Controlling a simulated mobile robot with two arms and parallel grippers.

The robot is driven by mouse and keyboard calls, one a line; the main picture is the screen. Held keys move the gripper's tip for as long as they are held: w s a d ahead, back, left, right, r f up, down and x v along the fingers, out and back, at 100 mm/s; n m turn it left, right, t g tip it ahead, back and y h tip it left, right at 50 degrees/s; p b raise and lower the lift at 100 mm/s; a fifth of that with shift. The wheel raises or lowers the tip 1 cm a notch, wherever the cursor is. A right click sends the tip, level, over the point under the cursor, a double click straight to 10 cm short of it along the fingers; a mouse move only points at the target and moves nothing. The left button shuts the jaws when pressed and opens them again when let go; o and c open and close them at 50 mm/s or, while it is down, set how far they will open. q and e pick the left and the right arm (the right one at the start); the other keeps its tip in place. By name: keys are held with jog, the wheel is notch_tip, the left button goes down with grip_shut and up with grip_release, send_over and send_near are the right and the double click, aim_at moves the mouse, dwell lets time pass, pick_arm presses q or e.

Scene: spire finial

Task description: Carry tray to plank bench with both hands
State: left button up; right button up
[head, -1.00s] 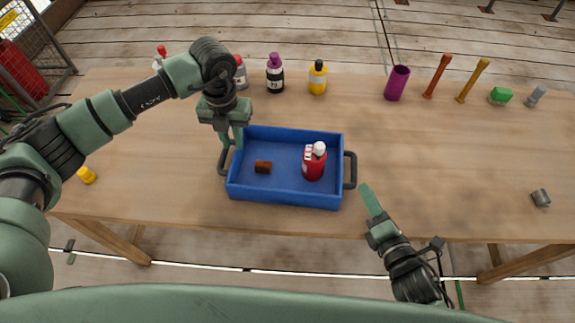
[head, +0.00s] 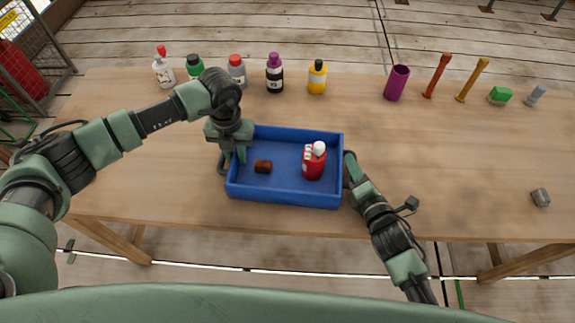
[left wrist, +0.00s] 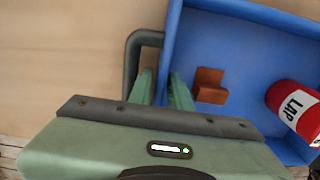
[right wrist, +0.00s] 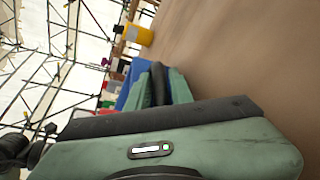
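The blue tray (head: 285,199) sits on the wooden table with a dark handle at each end. I cannot see the plank bench clearly.
Several bottles, such as the yellow one (head: 317,77), line the table's back edge. A purple cup (head: 397,82) and two slim stands, red (head: 437,76) and ochre (head: 472,80), are at the back right. The table right of the tray is mostly clear.

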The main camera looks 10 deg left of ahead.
pick_arm(q)
grip_shut()
pick_arm(e)
grip_shut()
pick_arm(q)
jog(key=shift+r, duration=0.1)
dwell(0.9)
